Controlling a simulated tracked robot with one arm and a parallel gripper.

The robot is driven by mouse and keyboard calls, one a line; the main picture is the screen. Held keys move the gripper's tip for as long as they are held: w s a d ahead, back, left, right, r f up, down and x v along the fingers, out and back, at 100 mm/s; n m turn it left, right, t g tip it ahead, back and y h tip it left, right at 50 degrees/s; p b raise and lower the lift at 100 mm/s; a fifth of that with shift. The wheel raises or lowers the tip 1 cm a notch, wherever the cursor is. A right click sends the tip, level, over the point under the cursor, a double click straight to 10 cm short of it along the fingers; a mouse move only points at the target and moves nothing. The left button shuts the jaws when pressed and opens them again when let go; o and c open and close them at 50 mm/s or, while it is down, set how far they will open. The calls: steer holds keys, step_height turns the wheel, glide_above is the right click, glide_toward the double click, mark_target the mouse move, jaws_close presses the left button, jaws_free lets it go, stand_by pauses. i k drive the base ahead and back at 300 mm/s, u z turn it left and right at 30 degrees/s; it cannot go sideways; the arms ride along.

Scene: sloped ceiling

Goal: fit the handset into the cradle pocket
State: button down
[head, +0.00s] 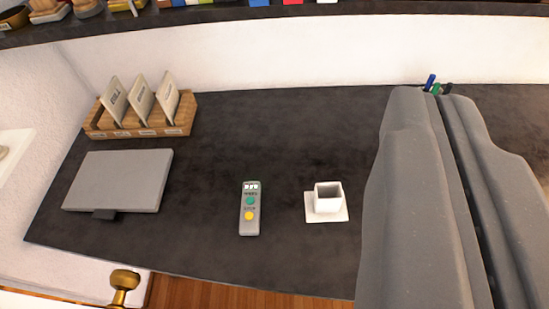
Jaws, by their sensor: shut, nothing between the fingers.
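The handset (249,216) is a slim grey remote with green and yellow buttons. It lies flat on the dark desk, near the front edge. The cradle (328,199) looks to be the small white square-mouthed holder on a flat white base, to the right of the handset. Its pocket opens upward and looks empty. My gripper (437,94) fills the right side of the picture as two large grey fingers close together. It is shut and empty, and the handset and cradle stand apart from it on its left.
A wooden sorter (140,130) with several upright cards stands at the back left. A flat grey closed case (118,181) lies in front of it. Pens (430,82) show behind my gripper. A dark shelf (250,14) runs above. The middle of the desk (275,130) is clear.

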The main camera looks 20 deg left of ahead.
mark_target(327, 204)
steer(key=u, duration=0.45)
steer(key=k, duration=0.95)
steer(key=u, duration=0.1)
